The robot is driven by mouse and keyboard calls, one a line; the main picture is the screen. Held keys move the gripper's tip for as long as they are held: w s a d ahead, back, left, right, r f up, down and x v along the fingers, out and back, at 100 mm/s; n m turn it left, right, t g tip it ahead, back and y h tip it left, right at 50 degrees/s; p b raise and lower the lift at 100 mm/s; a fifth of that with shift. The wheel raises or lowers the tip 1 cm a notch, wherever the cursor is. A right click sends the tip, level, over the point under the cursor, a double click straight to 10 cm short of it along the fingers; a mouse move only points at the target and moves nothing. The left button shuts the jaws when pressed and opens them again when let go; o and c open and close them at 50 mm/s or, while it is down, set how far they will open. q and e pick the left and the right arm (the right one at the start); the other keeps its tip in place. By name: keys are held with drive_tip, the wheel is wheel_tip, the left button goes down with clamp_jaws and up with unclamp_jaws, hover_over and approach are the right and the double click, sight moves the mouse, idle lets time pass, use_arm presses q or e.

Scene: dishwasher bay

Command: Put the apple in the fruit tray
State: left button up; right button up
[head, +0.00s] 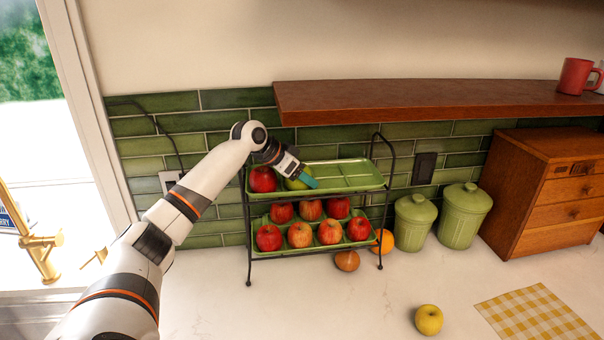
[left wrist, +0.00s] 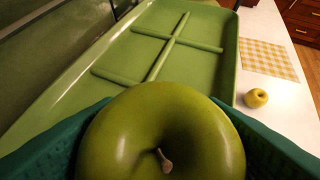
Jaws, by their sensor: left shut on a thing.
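The fruit tray is a two-level black wire rack with green trays. Its upper tray (head: 345,175) has raised dividers and shows in the left wrist view (left wrist: 190,55) too. My left gripper (head: 307,180) is over the left part of the upper tray, its teal fingers shut on a green apple (left wrist: 160,135). The apple also shows in the head view (head: 297,183), partly hidden by the gripper. I cannot tell whether it touches the tray. A red apple (head: 262,180) lies in the upper tray, left of the gripper. My right gripper is not in view.
Several red apples (head: 300,235) fill the lower tray. An orange (head: 383,241) and a brown onion-like item (head: 347,261) lie by the rack. A yellow apple (head: 429,320) lies near a checked cloth (head: 538,316). Green canisters (head: 464,215) stand right; a wooden shelf (head: 420,103) overhangs behind.

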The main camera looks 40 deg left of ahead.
use_arm(q)
drive_tip(key=shift+f, duration=0.1)
drive_tip(key=o, duration=0.9)
drive_tip(key=shift+c, duration=0.2)
drive_tip(key=shift+b+v, duration=2)
drive_tip(key=shift+v, duration=4.1)
